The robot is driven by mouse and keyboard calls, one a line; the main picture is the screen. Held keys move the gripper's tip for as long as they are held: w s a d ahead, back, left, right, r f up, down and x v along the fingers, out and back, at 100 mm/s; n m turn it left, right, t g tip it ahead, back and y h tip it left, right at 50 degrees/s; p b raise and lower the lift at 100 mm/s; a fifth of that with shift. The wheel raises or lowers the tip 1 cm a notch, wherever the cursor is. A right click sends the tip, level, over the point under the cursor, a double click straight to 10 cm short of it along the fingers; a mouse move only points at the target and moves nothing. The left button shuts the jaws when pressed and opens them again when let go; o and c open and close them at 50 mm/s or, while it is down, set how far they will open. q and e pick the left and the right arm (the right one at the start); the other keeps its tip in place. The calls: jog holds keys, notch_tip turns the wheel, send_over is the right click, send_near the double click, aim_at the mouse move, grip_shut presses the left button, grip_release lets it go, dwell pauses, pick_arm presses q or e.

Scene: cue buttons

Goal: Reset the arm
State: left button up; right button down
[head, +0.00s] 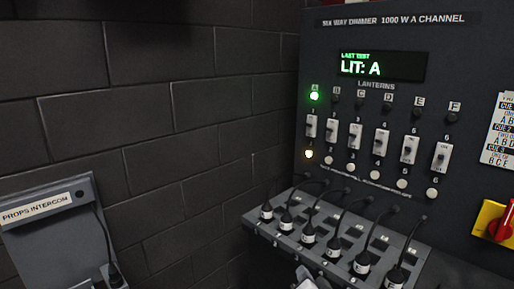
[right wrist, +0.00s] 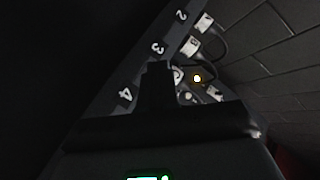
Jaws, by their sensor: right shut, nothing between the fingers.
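My right gripper (head: 308,281) shows only as a small pale piece at the bottom edge of the head view, below the row of plugs. In the right wrist view its dark fingers (right wrist: 160,85) are shut and empty, in front of the dimmer panel's numbered part. The dimmer panel (head: 400,60) stands at the right in the head view. Its display (head: 382,67) reads "LIT: A". The lamp (head: 314,96) under A glows green, and the button (head: 309,153) below switch 1 glows warm yellow. The other lamps are dark. My left gripper is not in view.
A sloped ledge (head: 262,231) with several black plugs and cables juts out below the panel. A props intercom box (head: 45,215) is on the brick wall at the left. A cue sheet (head: 499,130) and a red knob on yellow (head: 498,228) are at the right edge.

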jog(key=s+f+n+g+y, duration=0.15)
jog(key=s+f+g, duration=0.25)
jog(key=s+f, duration=0.5)
jog(key=s+f+n+g, duration=0.2)
jog(key=s+f+g, duration=0.2)
jog(key=s+f, duration=0.55)
jog(key=s+f+n+g, duration=0.2)
jog(key=s+f+g, duration=0.5)
jog(key=s, duration=0.8)
notch_tip(320, 180, down, 2)
jog(key=shift+s+f+y, duration=0.15)
jog(key=shift+s+y, duration=0.15)
jog(key=shift+y, duration=0.15)
jog(key=shift+a+n, duration=0.1)
jog(key=shift+n, duration=0.15)
